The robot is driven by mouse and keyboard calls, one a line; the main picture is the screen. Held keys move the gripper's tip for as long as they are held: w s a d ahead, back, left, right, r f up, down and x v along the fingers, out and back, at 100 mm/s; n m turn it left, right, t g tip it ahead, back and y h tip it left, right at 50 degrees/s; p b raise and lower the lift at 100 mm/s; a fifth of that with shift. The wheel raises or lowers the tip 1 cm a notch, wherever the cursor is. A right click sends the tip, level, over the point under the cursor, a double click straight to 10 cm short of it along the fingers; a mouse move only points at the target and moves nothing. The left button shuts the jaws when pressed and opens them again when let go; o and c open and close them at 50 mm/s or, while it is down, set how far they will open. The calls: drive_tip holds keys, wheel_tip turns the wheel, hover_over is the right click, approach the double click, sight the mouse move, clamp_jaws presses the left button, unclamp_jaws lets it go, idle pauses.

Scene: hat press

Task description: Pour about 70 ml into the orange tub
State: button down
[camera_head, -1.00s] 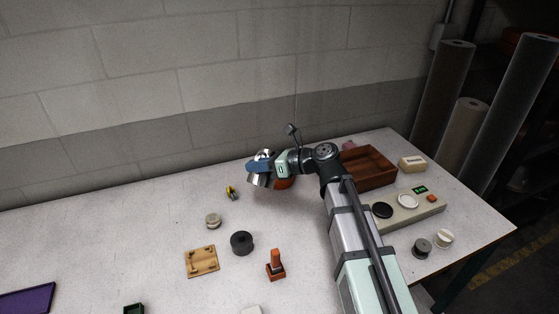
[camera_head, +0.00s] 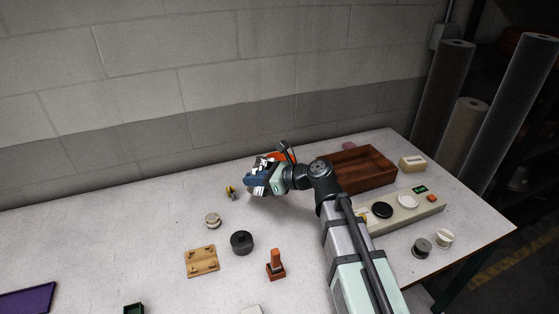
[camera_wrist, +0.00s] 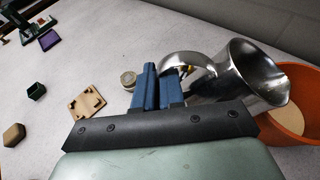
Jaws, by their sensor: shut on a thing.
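My gripper (camera_wrist: 160,88) is shut on the handle of a shiny metal pitcher (camera_wrist: 238,72). In the head view my gripper (camera_head: 259,182) is at the back of the table, with the pitcher (camera_head: 266,162) mostly hidden behind it. The orange tub (camera_wrist: 300,125) is at the right of the wrist view, with the pitcher's lip overlapping its near rim. A pale beige area shows inside the tub. In the head view only a strip of the tub (camera_head: 277,156) shows behind my gripper. I see no stream, and the pitcher's contents are not visible.
A brown wooden tray (camera_head: 366,172) and a scale-like panel with a green display (camera_head: 405,211) are right of my arm. A yellow item (camera_head: 230,191), a round pale item (camera_head: 212,220), a black disc (camera_head: 241,242), a wooden board (camera_head: 202,261) and an orange stamp (camera_head: 276,264) lie left and front.

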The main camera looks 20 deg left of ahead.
drive_tip(key=s+f, duration=0.1)
drive_tip(key=f+n, duration=0.1)
drive_tip(key=s+f+n+t, duration=0.1)
drive_tip(key=f, duration=0.1)
drive_tip(key=shift+s+f, duration=0.1)
drive_tip(key=shift+s, duration=0.25)
drive_tip(key=shift+s+f+n+t, duration=0.45)
drive_tip(key=shift+f+n+t, duration=0.05)
drive_tip(key=shift+f, duration=0.05)
drive_tip(key=shift+s+f+n+t, duration=0.35)
drive_tip(key=shift+f+n+t, duration=0.15)
drive_tip(key=shift+f+n, duration=0.3)
